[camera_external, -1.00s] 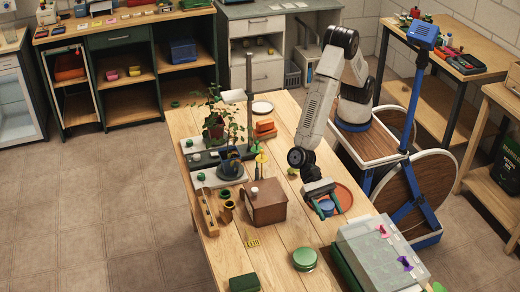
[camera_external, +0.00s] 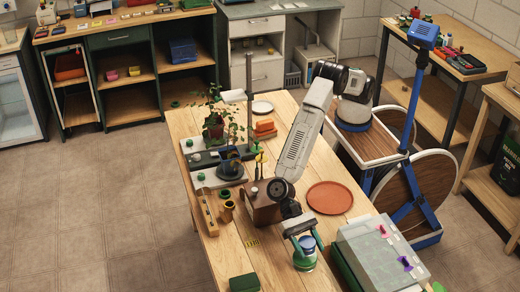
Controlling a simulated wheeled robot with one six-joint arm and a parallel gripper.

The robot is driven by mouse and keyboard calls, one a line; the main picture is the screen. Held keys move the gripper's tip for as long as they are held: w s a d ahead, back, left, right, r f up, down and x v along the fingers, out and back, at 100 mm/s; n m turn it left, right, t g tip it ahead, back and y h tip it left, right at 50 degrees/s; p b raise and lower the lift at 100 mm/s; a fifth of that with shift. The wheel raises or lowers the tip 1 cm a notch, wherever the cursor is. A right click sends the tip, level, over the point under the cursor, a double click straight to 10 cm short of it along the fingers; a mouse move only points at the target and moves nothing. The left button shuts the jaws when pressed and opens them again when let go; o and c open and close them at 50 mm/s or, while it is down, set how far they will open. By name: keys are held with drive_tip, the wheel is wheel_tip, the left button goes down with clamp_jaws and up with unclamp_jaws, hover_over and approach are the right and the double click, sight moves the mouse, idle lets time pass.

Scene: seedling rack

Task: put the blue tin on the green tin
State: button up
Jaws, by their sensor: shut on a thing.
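The blue tin (camera_external: 308,242) is between the fingers of my gripper (camera_external: 304,237), which is shut on it. The tin looks upright and is partly hidden by the fingers. The round green tin (camera_external: 304,264) stands on the wooden table near its front, directly below the blue tin in the picture. I cannot tell whether the two tins touch or a small gap is between them.
A round terracotta tray (camera_external: 330,198) lies empty to the right. A brown box (camera_external: 261,208) stands close behind my gripper on the left. A clear-lidded case (camera_external: 378,250) is at the right, and a dark green box (camera_external: 244,283) is at the front left.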

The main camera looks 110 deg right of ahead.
sight(309, 254)
drive_tip(key=shift+f, duration=1.7)
drive_tip(key=shift+f, duration=0.1)
drive_tip(key=shift+f, duration=0.1)
drive_tip(key=o, duration=1)
drive_tip(key=shift+r, duration=0.2)
drive_tip(key=v, duration=1.2)
